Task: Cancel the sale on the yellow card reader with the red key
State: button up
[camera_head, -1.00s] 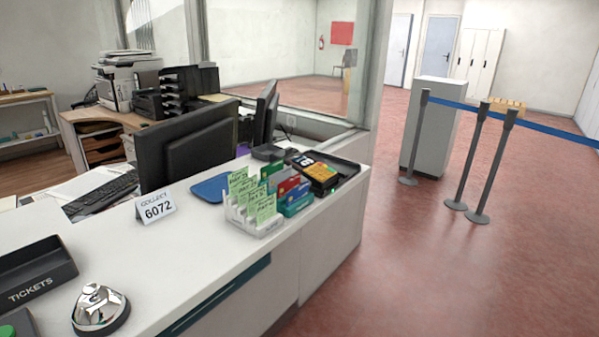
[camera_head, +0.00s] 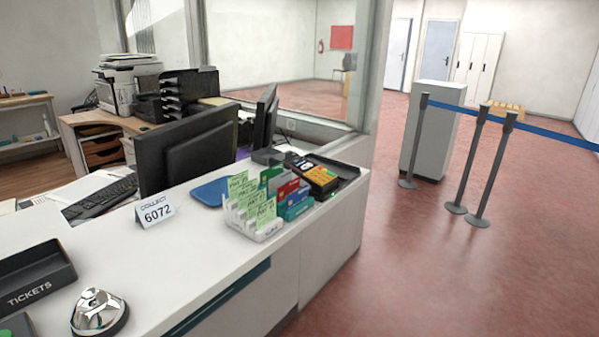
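The yellow card reader (camera_head: 321,178) lies on the right end of the white counter, in or at the edge of a dark tray (camera_head: 347,172). It is small in view, and its red key cannot be made out. The card rack in front of it may hide part of its near side. My gripper is not in view.
A white rack (camera_head: 249,224) of green, red and blue cards stands just before the reader. A COLLECT 6072 sign (camera_head: 156,211), a TICKETS tray (camera_head: 36,276) and a silver bell (camera_head: 99,311) are on the counter (camera_head: 185,262). Red floor is open to the right, before barrier posts (camera_head: 467,180).

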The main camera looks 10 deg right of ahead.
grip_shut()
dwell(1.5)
